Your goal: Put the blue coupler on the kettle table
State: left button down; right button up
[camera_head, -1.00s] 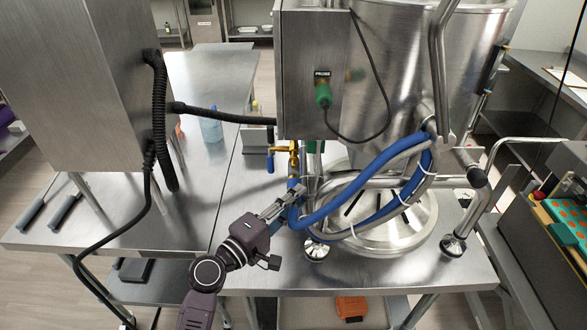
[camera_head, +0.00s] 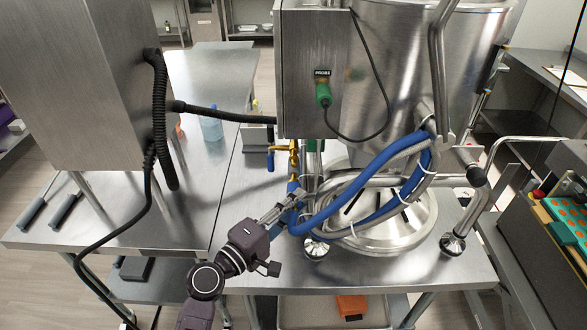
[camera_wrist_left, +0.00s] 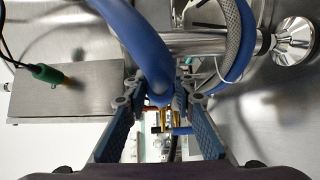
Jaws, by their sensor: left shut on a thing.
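The blue coupler (camera_wrist_left: 160,98) is at the end of the thick blue hose, between my left gripper's fingers in the left wrist view. It is mostly hidden by the fingers and hose. My left gripper (camera_head: 297,198) is shut on it, just below the brass valve (camera_head: 294,158) in the head view. The brass also shows beyond the fingertips in the left wrist view (camera_wrist_left: 170,120); whether it touches the coupler I cannot tell. The kettle table (camera_head: 385,275) is the steel top under the kettle (camera_head: 385,80), below and right of the gripper. My right gripper is not in view.
The blue hose (camera_head: 345,205) and a grey braided hose loop over the kettle's pipes and foot. A steel control box (camera_head: 305,110) with a green probe plug (camera_head: 323,94) hangs above. The kettle table's front strip looks clear. Another steel table (camera_head: 180,220) stands left.

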pick_arm(q)
jog(key=shift+s+a, duration=0.1)
jog(key=s+a+f+n+t+y+b, duration=0.1)
jog(key=s+a+n+t+y+b, duration=0.1)
jog(key=s+a, duration=0.7)
jog(key=s+a+f+n+t+y+b, duration=0.2)
jog(key=s+a+n+y+b, duration=0.3)
jog(key=s+a+y, duration=0.4)
jog(key=shift+s+a+f+n+y, duration=0.15)
jog(key=shift+s+a+n+y, duration=0.15)
jog(key=shift+s+a+n, duration=0.3)
jog(key=shift+s, duration=0.1)
